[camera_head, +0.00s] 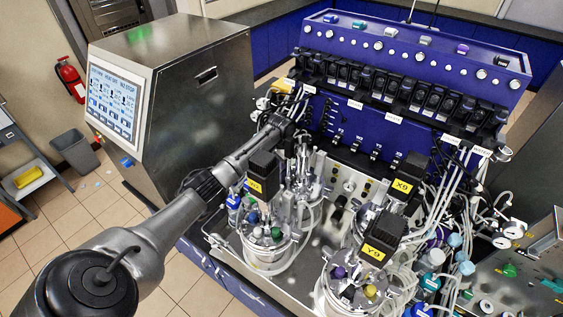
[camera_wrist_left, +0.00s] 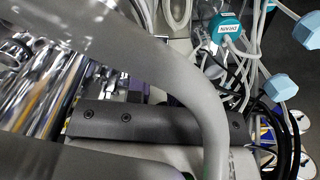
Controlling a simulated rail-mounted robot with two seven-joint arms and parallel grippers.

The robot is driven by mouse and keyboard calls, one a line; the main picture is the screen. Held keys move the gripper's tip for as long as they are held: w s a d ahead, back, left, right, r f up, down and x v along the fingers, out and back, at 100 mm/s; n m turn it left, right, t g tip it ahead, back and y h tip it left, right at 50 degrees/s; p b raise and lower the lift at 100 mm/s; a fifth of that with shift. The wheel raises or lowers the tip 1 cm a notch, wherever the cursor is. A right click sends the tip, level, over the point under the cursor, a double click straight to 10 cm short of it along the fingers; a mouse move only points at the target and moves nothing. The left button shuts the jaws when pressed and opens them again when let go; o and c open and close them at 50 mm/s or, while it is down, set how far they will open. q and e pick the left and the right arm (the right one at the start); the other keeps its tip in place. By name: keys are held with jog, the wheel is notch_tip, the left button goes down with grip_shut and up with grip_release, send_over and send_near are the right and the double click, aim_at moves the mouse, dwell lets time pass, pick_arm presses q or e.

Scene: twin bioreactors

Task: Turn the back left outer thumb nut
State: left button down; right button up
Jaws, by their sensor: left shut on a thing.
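My left arm comes in from the left in the head view and reaches over the left side of the bioreactor bench. My left gripper (camera_head: 287,127) is at the back left vessel (camera_head: 304,182), low against its metal top fittings. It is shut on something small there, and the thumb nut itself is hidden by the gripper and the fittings. In the left wrist view, a dark bar with screws (camera_wrist_left: 150,122) and a large grey curved part cross the picture close up, with shiny metal behind. My right gripper is not in view.
A black motor block (camera_head: 263,172) on the front left vessel (camera_head: 268,246) stands close to my left forearm. Motor blocks labelled X9 (camera_head: 403,187) and Y9 (camera_head: 380,243) stand right. A teal DRAIN fitting (camera_wrist_left: 226,28) and tubes crowd the wrist view. A blue pump panel (camera_head: 365,125) rises behind.

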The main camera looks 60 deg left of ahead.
pick_arm(q)
jog(key=shift+r+n, duration=0.1)
jog(key=shift+n, duration=0.5)
jog(key=c, duration=1)
grip_release()
notch_tip(320, 180, up, 14)
jog(key=b, duration=0.2)
dwell(0.4)
